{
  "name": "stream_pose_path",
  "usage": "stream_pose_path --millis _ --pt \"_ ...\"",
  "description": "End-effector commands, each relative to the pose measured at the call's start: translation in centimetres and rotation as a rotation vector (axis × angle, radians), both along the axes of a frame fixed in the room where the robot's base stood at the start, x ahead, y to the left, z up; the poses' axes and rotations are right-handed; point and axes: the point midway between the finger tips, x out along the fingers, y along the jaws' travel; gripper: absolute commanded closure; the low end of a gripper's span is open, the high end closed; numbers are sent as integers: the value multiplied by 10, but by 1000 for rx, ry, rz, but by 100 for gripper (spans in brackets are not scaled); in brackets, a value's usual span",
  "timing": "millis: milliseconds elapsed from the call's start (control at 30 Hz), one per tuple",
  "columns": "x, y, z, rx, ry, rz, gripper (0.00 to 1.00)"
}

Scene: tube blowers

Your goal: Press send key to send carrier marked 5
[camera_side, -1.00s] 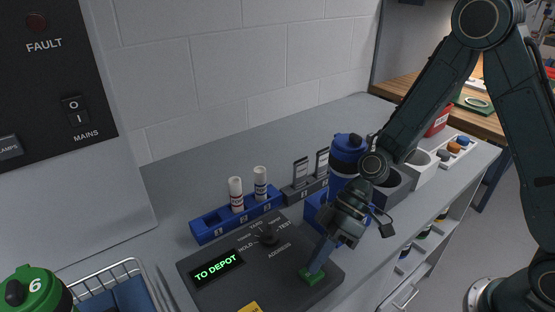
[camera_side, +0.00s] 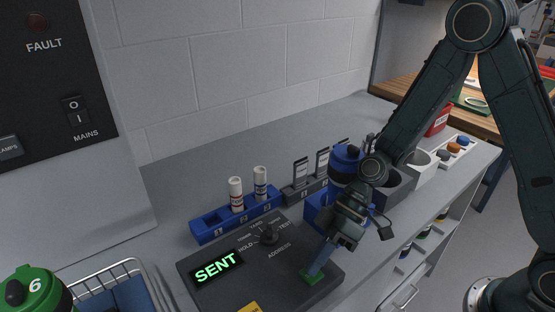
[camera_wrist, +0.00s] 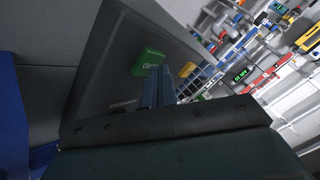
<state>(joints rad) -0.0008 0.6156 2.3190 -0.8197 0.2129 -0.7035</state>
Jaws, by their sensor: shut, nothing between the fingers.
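The dark console (camera_side: 222,290) lies on the bench, and its lit display (camera_side: 216,267) reads SENT. The green send key (camera_side: 311,278) is at the console's right front corner; it also shows in the wrist view (camera_wrist: 150,58). My gripper (camera_side: 318,264) is shut and empty, pointing down with its tips at the key. Whether the tips touch or press it cannot be told. A blue carrier (camera_side: 345,160) stands upright in a blue holder (camera_side: 315,210) behind my gripper, partly hidden by the arm; no number on it is readable.
A green carrier marked 6 (camera_side: 35,287) sits by a wire basket (camera_side: 130,268) at lower left. A blue rack (camera_side: 205,229) with two white tubes stands behind the console, with a grey card holder (camera_side: 300,190) beside it. The console's selector knob (camera_side: 268,236) is near my gripper.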

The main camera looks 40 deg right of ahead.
Motion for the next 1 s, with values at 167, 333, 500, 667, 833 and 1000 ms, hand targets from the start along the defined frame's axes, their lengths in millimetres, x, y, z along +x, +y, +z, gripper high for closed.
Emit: stream_pose_path --millis 167,333,500,667,833,1000 --pt "0 0 -1 -2 2 0 100" --pt "0 0 -1 -2 2 0 100" --pt "0 0 3 -2 1 0 100" --pt "0 0 9 -2 2 0 100" --pt "0 0 15 -1 0 0 100" --pt "0 0 16 -1 1 0 100"
